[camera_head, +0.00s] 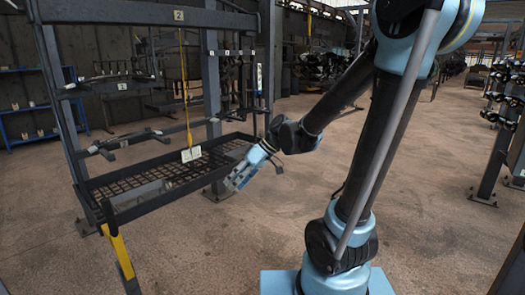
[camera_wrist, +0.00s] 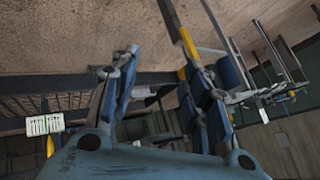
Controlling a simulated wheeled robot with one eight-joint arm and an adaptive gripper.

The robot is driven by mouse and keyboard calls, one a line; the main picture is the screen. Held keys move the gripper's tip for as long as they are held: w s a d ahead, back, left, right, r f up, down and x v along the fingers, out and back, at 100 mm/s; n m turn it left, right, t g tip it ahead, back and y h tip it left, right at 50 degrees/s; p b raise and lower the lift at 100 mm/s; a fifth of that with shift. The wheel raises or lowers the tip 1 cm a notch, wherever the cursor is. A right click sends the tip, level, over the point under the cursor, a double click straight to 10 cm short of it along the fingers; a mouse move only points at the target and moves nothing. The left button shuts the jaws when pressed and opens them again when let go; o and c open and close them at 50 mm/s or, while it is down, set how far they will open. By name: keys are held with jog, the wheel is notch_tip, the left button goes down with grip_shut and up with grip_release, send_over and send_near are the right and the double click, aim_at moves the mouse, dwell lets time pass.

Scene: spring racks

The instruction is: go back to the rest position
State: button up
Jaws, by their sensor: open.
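My gripper (camera_head: 236,181) is at the end of my arm, by the right end of the dark rack in the head view. Its fingers are spread and nothing is held between them. In the wrist view the gripper (camera_wrist: 162,72) shows two blue-grey fingers apart, with rack bars behind the gap. The rack (camera_head: 155,202) has a mesh shelf (camera_head: 135,182) at its lower level. I cannot tell whether the gripper touches the rack.
A yellow strap (camera_head: 184,80) hangs down to a white tag (camera_head: 191,154) over the mesh. A yellow-sleeved post (camera_head: 118,252) stands at the rack's front. A blue shelf (camera_head: 38,108) is at the far left and another rack (camera_head: 498,150) at the right. Open floor lies between.

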jog(key=s+d+f+m+t+h, duration=0.1)
jog(key=s+d+f+m+h, duration=0.1)
jog(key=d, duration=0.7)
jog(key=s+d+f+m+t+h, duration=0.1)
jog(key=s+d+f+m+h, duration=0.1)
jog(key=s+d+m, duration=0.3)
jog(key=s+d+f+m+t+h, duration=0.1)
jog(key=s+d+m+h, duration=0.3)
jog(key=d, duration=1)
jog(key=shift+f+m, duration=0.5)
jog(key=shift+f, duration=0.3)
jog(key=shift+c, duration=1.2)
jog(key=shift+a, duration=0.15)
